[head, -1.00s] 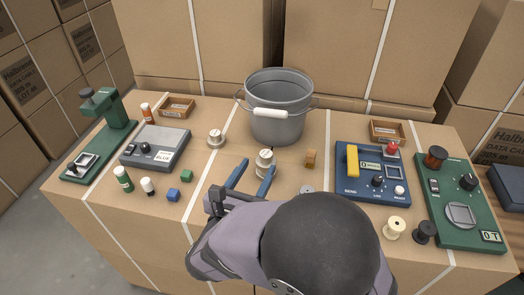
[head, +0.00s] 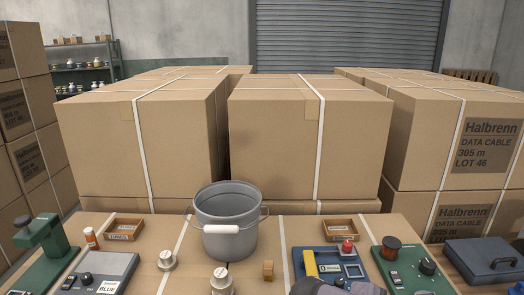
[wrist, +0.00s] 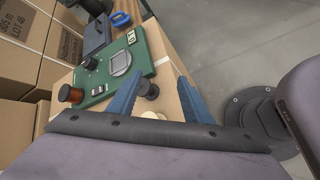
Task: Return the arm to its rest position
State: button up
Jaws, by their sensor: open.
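My gripper (wrist: 161,80) shows in the wrist view with its two blue fingers spread apart and nothing held between them. Beyond the fingers are a black spool (wrist: 148,89) and a cream spool (wrist: 153,115), partly hidden; I cannot tell their distance from the fingers. The gripper is out of the head view, where only a bit of my arm shows at the bottom edge. The green device with a copper spool (wrist: 70,94) lies to the left of the fingers in the wrist view.
A grey bucket (head: 226,220) stands at the middle back of the carton table. Tall cartons (head: 310,140) stand behind. Grey floor (wrist: 225,45) is clear in the wrist view.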

jog(key=s+a+f+m+g+y, duration=0.2)
jog(key=s+a+f+m+y, duration=0.3)
jog(key=a+f+m+y, duration=0.65)
notch_tip(320, 180, up, 17)
jog(key=h+p, duration=0.1)
jog(key=p, duration=1.8)
jog(key=shift+w+h, duration=0.3)
jog(key=shift+h, duration=0.05)
